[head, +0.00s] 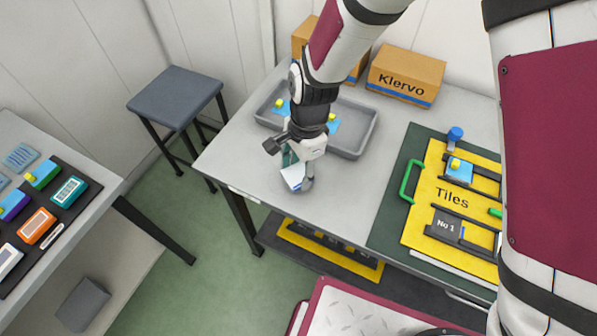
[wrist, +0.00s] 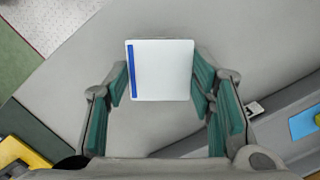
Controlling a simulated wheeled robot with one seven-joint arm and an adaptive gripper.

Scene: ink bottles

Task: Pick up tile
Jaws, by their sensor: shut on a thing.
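A white square tile with a blue stripe along one edge (wrist: 163,70) is between the two fingers of my gripper (wrist: 161,82) in the wrist view. The fingers have teal pads and close on the tile's left and right sides. In the head view my gripper (head: 297,175) is low over the grey table (head: 235,150), near its front left part, and the tile (head: 291,178) shows as a white and blue piece below it. I cannot tell whether the tile touches the tabletop.
A grey tray (head: 357,135) with blue and yellow pieces lies behind my gripper. Cardboard boxes (head: 405,76) stand at the back. A yellow "Tiles" board (head: 425,222) with a green handle (head: 409,181) lies at the right. The tabletop around my gripper is clear.

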